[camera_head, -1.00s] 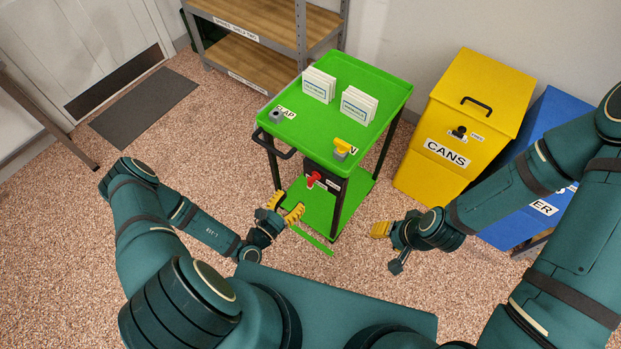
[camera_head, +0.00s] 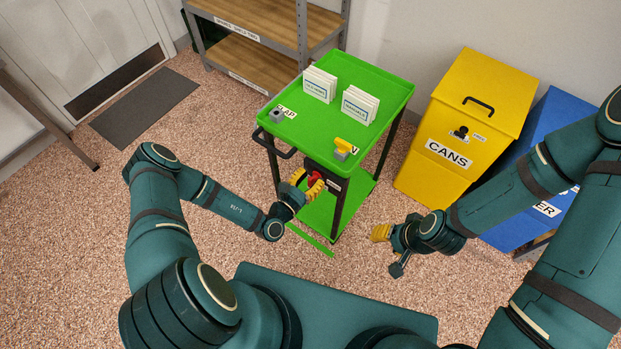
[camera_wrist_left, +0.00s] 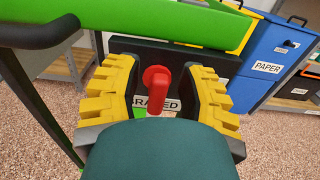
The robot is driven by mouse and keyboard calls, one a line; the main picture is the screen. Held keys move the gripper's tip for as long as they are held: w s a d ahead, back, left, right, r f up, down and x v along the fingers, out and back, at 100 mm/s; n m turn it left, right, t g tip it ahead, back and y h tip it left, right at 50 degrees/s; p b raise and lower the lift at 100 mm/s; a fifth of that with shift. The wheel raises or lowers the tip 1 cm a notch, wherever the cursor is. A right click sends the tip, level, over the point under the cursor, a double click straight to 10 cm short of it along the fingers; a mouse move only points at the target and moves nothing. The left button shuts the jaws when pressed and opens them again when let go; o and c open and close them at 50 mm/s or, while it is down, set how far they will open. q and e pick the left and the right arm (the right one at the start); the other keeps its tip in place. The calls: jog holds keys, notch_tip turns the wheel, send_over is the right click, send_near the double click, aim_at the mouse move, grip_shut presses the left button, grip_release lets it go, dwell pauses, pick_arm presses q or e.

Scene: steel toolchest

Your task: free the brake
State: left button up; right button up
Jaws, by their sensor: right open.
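The green cart (camera_head: 309,130) stands ahead of me. On the dark panel under its top tray is a red brake lever (camera_head: 316,178). In the left wrist view the red lever (camera_wrist_left: 157,88) hangs down from its round hub, in front of a label partly hidden but ending in "ED". My left gripper (camera_head: 309,185) is at the panel; its yellow fingers (camera_wrist_left: 158,95) stand apart on either side of the lever, with gaps visible. My right gripper (camera_head: 382,232) is open and empty, above the floor right of the cart.
The cart's top tray carries white card stacks (camera_head: 320,85), a grey block (camera_head: 278,115) and a yellow-topped piece (camera_head: 345,148). A black handle (camera_head: 275,143) sticks out at its left. A yellow cans bin (camera_head: 450,130) and a blue bin (camera_head: 530,170) stand right.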

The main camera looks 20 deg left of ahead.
pick_arm(q)
grip_shut()
jog(key=shift+a+n, duration=0.1)
jog(key=shift+n, duration=0.3)
jog(key=n, duration=0.2)
jog(key=shift+w+a+n+p, duration=0.1)
jog(key=shift+a+n+p, duration=0.15)
jog(key=shift+n+p, duration=0.15)
jog(key=n, duration=0.3)
jog(key=shift+w+a+f+n, duration=0.1)
jog(key=shift+a+f+n, duration=0.15)
jog(key=shift+n, duration=0.15)
jog(key=n, duration=0.5)
jog(key=shift+w+a+f+b, duration=0.1)
jog(key=shift+a+f+b, duration=0.2)
jog(key=shift+a+f, duration=0.1)
jog(key=n, duration=0.2)
jog(key=n+b, duration=0.1)
jog(key=n, duration=0.2)
jog(key=shift+f, duration=0.4)
jog(key=shift+n, duration=0.4)
